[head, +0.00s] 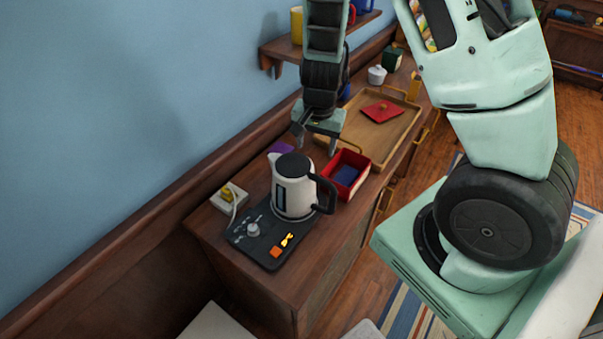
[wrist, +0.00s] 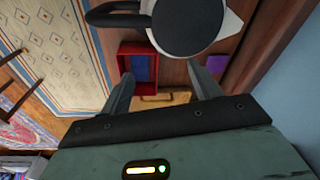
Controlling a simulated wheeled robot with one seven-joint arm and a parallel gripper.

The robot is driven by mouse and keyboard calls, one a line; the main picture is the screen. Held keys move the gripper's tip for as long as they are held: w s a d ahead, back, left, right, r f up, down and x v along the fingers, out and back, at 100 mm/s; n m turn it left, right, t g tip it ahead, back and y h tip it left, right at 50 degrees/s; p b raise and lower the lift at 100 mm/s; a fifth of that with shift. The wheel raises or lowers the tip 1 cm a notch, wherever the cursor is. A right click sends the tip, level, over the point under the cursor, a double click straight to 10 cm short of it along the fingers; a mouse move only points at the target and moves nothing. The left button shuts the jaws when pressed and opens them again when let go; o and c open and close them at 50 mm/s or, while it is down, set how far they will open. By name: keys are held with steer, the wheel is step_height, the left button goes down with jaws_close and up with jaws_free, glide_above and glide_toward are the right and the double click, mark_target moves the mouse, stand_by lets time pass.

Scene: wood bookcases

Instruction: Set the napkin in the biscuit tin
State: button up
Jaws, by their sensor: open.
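The biscuit tin looks to be the open red box (head: 361,160) on the wooden counter, right of the kettle; it also shows in the wrist view (wrist: 123,62). A flat blue piece (head: 346,175), likely a folded napkin, lies inside it and shows in the wrist view (wrist: 143,68).
A white kettle (head: 292,190) with a black lid and handle stands on a dark base (head: 262,238), close to the tin. A wooden tray (head: 404,124) lies beyond the tin. A wall shelf (head: 285,50) and the blue wall are close to my arm.

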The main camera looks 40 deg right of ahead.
steer(key=s+a+r+n+y, duration=0.1)
steer(key=s+a+r+n, duration=0.2)
steer(key=a, duration=0.4)
steer(key=s+a+r+n+y, duration=0.2)
steer(key=a+r+n, duration=0.2)
steer(key=a, duration=0.4)
steer(key=s+a+r+n, duration=0.2)
steer(key=s+r+n, duration=0.1)
steer(key=s+n, duration=0.1)
steer(key=s+a+r+n+g+h, duration=0.1)
steer(key=s+a+r+n, duration=0.2)
steer(key=s, duration=0.3)
steer(key=s+a+r+n, duration=0.2)
steer(key=s+n, duration=0.2)
steer(key=s, duration=0.2)
steer(key=shift+a+r+n+h, duration=0.3)
steer(key=shift+a+r+n, duration=0.05)
steer(key=shift+r+n, duration=0.05)
